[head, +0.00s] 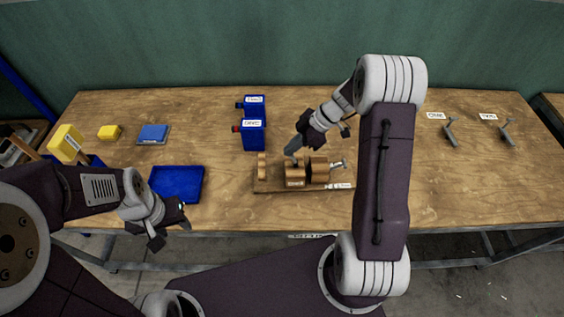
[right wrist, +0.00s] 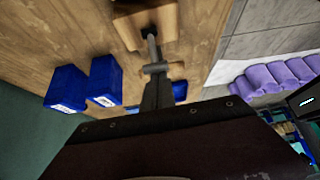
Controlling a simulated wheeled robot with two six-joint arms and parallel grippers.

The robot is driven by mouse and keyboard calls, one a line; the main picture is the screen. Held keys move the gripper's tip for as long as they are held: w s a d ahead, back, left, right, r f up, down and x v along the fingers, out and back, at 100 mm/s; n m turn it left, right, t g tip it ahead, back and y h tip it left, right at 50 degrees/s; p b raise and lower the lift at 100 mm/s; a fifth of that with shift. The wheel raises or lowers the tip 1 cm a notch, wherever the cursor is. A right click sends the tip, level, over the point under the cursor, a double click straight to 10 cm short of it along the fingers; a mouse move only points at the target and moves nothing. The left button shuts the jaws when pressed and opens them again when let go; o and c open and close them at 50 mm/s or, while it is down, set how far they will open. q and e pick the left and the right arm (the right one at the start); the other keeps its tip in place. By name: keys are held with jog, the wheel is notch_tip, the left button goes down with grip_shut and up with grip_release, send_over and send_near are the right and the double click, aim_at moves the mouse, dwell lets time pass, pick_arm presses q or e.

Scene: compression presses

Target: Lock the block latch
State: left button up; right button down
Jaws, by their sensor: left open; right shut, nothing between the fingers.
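The wooden press (head: 270,188) lies on the table in front of me, with brown blocks (head: 295,172) along a base board and a metal screw handle (head: 338,166) at its right end. A small dark part, perhaps the latch, shows on top of the middle block, partly hidden by my right gripper. My right gripper (head: 291,151) is shut and empty, its tips pointing down at this block; I cannot tell whether they touch. In the right wrist view a wooden block (right wrist: 150,25) shows past the gripper. My left gripper (head: 172,226) is open and empty in front of the blue tray.
Two blue boxes (head: 253,136) stand behind the press. Metal clamps (head: 451,132) with labels lie at the right. The table between my right arm and these clamps is clear.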

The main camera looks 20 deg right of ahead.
jog(key=d+y+b, duration=0.1)
jog(key=b, duration=0.2)
jog(key=d+t+y+b, duration=0.1)
jog(key=d+y+b, duration=0.1)
jog(key=b, duration=0.2)
jog(key=s+d+f+y+b, duration=0.1)
jog(key=y+b, duration=0.1)
jog(key=b, duration=0.2)
jog(key=shift+d, duration=0.35)
jog(key=shift+r, duration=0.35)
jog(key=shift+a, duration=0.1)
jog(key=shift+r+p, duration=0.15)
jog(key=shift+p, duration=0.15)
jog(key=shift+r, duration=0.65)
